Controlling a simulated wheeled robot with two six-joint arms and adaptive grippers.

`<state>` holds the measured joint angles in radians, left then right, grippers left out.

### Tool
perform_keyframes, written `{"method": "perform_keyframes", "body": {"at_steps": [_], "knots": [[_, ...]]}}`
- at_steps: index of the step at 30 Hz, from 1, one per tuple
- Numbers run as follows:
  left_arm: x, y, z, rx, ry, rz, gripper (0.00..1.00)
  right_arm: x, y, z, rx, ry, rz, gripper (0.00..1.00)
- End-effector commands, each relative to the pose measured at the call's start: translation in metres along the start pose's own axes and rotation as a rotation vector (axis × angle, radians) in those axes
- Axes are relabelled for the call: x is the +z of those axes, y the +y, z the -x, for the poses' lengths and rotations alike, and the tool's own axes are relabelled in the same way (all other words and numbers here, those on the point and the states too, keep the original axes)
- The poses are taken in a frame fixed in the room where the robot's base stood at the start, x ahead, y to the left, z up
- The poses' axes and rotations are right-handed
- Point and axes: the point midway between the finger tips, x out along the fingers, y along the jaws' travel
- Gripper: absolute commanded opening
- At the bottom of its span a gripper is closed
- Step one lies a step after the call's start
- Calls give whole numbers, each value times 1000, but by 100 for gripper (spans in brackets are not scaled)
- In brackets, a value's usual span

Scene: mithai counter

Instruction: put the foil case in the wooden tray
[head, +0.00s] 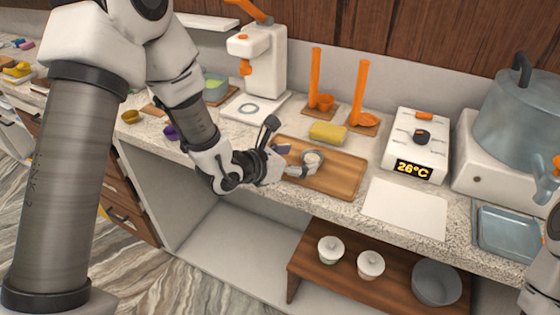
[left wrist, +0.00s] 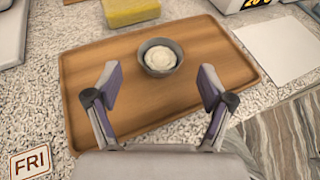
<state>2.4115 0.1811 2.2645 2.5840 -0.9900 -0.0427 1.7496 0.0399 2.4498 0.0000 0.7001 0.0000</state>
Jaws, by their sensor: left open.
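A small grey round cup with pale filling, which looks like the foil case (head: 313,157), sits on the wooden tray (head: 340,182) on the counter. In the left wrist view the cup (left wrist: 160,57) stands upright towards the far side of the tray (left wrist: 95,85), inside its rim. My left gripper (head: 297,162) is open and empty, low over the tray. Its two fingers (left wrist: 158,82) point at the cup from the near side, one to each side of it, with bare tray between.
A yellow block (head: 328,133) lies just behind the tray. A white sheet (head: 405,207) lies right of it, with a scale-like device reading 26°C (head: 415,145) behind. A white machine (head: 258,65) and orange ladles (head: 318,85) stand at the back. Lidded cups (head: 371,264) sit on a lower shelf.

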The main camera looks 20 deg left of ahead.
Motion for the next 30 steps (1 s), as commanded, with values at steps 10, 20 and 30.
{"method": "perform_keyframes", "body": {"at_steps": [10,20,30], "knots": [[1,1,75,1,-4,5,81,0,0,-6,0,0,0,40],[-30,-28,77,-126,92,-69,81,0,0,-6,0,0,0,40],[-300,-108,203,-1154,847,-961,81,0,0,-6,0,0,0,40]]}}
